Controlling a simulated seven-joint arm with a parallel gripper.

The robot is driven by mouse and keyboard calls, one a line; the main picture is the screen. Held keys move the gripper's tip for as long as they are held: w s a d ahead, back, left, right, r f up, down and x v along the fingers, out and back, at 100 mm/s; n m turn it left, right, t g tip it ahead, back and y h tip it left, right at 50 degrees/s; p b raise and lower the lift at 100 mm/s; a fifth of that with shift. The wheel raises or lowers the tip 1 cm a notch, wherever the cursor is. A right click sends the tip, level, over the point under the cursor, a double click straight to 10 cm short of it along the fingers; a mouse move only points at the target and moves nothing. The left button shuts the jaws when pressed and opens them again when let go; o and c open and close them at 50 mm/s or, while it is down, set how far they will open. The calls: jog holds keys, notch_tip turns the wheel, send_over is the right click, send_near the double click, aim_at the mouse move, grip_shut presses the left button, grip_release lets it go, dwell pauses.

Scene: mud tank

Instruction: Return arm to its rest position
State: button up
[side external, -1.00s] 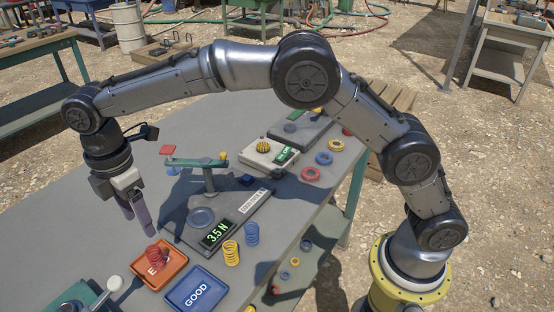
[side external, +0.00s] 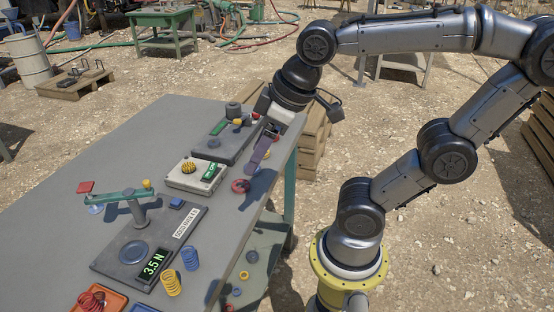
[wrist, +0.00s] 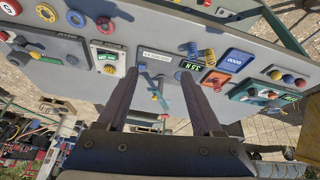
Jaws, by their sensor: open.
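My gripper (side external: 258,160) hangs at the right edge of the grey table (side external: 60,205) in the side view, its fingers slanting down in front of the table edge and partly covering the rings there. In the wrist view my gripper (wrist: 158,75) has its two fingers wide apart with nothing held between them. My arm rises from its yellow base, bends back to the right and reaches left at the top.
On the table are a tester with a 3.5 N display (side external: 153,264), a yellow spring (side external: 171,283), a blue spring (side external: 190,258) and a grey control box (side external: 197,177). The wrist view shows a blue GOOD tray (wrist: 238,57). A wooden crate (side external: 315,135) stands behind the table.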

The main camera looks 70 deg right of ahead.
jog(key=shift+m+t, duration=0.3)
jog(key=shift+m, duration=0.6)
jog(key=s+f, duration=0.1)
jog(key=s+d+f, duration=0.1)
jog(key=s, duration=0.1)
jog(key=shift+s+d+f, duration=0.1)
jog(key=shift+s+f, duration=0.1)
jog(key=shift+s, duration=0.05)
